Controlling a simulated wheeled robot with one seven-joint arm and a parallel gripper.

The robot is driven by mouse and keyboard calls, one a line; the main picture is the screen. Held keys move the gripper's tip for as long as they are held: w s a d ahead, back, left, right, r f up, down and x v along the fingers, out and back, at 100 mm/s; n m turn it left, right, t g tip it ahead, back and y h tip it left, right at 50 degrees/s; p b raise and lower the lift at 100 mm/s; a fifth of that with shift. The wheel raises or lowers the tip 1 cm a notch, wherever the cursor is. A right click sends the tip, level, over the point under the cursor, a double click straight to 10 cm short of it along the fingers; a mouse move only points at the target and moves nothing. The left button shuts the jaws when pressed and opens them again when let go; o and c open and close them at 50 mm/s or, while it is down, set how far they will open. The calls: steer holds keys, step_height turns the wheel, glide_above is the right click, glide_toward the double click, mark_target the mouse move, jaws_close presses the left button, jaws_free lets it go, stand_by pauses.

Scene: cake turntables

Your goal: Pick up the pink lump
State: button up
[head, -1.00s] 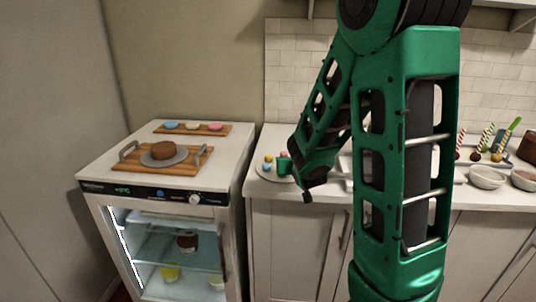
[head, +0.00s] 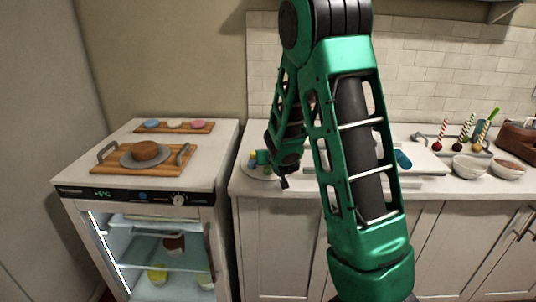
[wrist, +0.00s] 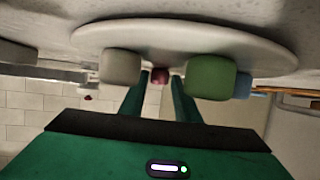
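In the wrist view, which looks upside down, the dark pink lump (wrist: 160,75) shows small between the two green fingers of my gripper (wrist: 159,85). The fingers are apart, with the lump seen in the gap beyond or at their tips; I cannot tell whether they touch it. A pale lump (wrist: 120,66) and a larger green lump (wrist: 210,77) are nearer on either side. All are by a round white plate (wrist: 185,36). In the head view, my arm's end is beside the plate (head: 258,174) on the counter; the pink lump is hidden there.
A blue lump (wrist: 244,86) is beside the green one. In the head view, a yellow lump (head: 254,154) is on the plate. Left is a glass-door fridge (head: 150,195) with a cake (head: 146,150) on a turntable on top. Bowls (head: 470,167) stand on the right.

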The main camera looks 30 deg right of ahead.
steer(key=shift+w+d+f, duration=0.2)
steer(key=shift+w+d, duration=0.05)
steer(key=shift+w, duration=0.2)
steer(key=c, duration=0.7)
steer(key=shift+o, duration=0.2)
